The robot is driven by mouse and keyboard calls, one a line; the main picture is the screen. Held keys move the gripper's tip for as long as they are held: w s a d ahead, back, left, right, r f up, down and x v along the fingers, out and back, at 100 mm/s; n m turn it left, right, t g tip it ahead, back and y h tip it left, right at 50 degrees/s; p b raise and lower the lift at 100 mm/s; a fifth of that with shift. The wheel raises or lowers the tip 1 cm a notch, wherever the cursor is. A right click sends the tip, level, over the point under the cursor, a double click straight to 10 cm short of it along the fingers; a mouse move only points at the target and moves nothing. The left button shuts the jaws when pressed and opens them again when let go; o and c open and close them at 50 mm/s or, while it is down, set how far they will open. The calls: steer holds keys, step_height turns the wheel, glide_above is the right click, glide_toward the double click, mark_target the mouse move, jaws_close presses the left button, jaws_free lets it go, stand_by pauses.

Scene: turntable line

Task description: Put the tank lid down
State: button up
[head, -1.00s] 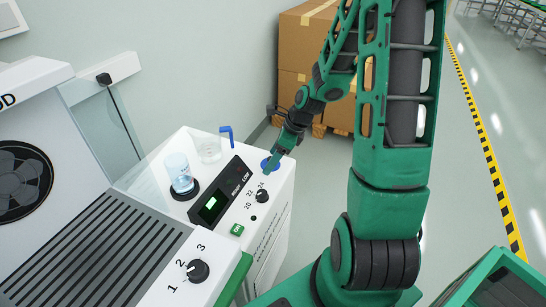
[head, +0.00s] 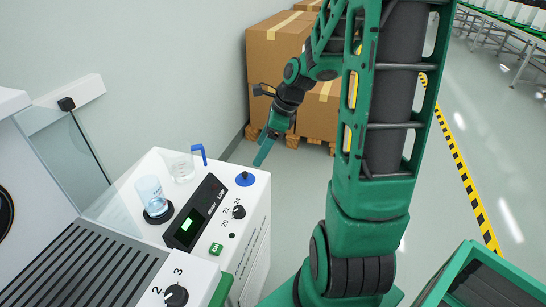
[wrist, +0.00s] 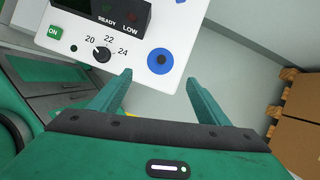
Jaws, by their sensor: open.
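The white machine (head: 256,215) carries a dial (head: 239,212), a display (head: 194,213), a glass with liquid (head: 151,196), an empty glass (head: 181,168) and a blue bent handle (head: 199,154). Cardboard boxes (head: 272,75) stand behind.

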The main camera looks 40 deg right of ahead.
steer(key=s+r+n+g+h, duration=0.1)
steer(key=s+r+n, duration=0.2)
steer(key=s+n, duration=0.7)
steer(key=s+r+n+g+h, duration=0.2)
steer(key=s+r+n, duration=0.1)
steer(key=s+n, duration=0.7)
steer(key=s, duration=0.4)
steer(key=shift+s+r, duration=0.25)
steer(key=shift+r, duration=0.05)
steer(key=shift+a, duration=0.1)
steer(key=shift+w+f+g, duration=0.25)
steer(key=shift+w+g, duration=0.05)
steer(key=shift+w, duration=0.3)
